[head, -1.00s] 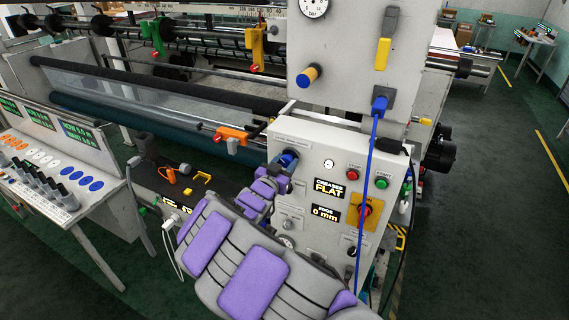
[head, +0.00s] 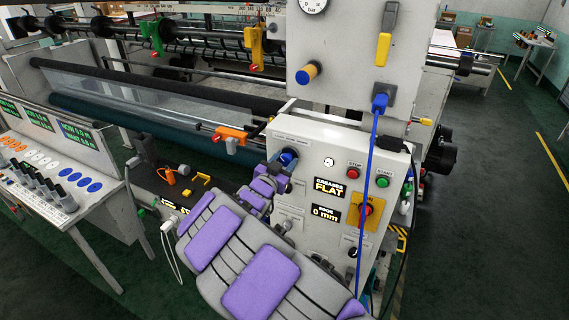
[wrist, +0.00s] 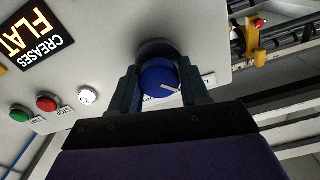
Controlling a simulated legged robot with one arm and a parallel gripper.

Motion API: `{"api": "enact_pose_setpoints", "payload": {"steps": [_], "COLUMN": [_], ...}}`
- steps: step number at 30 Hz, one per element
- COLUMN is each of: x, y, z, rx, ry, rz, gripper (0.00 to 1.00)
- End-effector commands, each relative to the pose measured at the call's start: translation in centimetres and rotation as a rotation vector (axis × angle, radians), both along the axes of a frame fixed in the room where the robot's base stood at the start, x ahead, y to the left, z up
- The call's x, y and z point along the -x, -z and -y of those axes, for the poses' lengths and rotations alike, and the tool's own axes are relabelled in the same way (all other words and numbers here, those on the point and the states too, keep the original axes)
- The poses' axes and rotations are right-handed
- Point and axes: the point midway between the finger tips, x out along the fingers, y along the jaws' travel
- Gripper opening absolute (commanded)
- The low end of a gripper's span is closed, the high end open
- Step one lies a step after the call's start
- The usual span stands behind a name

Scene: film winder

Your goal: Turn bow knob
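The blue bow knob (wrist: 159,78) sits on the upper left of the grey control panel. In the wrist view it lies between the two dark fingers of my gripper (wrist: 160,85), one on each side. A white pointer line on its face slants. In the head view the knob (head: 288,157) shows just beyond my gripper (head: 280,165), on the panel's upper left. The fingers look close to the knob's sides; I cannot tell whether both press on it. The panel display reads CREASES FLAT (head: 328,187) and EDGE 0 mm (head: 326,212).
The panel (head: 345,150) also carries a red stop button (head: 352,173), a green start button (head: 382,181) and a red emergency button (head: 365,209) on yellow. A blue cable (head: 366,190) hangs in front. A console (head: 95,215) stands left; open floor lies right.

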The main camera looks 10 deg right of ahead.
Motion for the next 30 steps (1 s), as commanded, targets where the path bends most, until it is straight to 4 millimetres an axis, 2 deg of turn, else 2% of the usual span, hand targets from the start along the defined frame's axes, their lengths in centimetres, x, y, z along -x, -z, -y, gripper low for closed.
{"api": "enact_pose_setpoints", "payload": {"steps": [1, 7, 19, 30], "x": [0.0, 0.1, 0.8, 5.0], "y": [0.0, 0.0, 0.0, 0.0], "z": [0.0, 0.0, -0.5, -3.8], "rx": [0.000, 0.001, -0.001, 0.000], "ry": [-0.001, 0.000, -0.001, -0.003], "rz": [0.000, 0.001, 0.000, 0.001], "gripper": [0.51, 0.69, 0.69, 0.69]}}
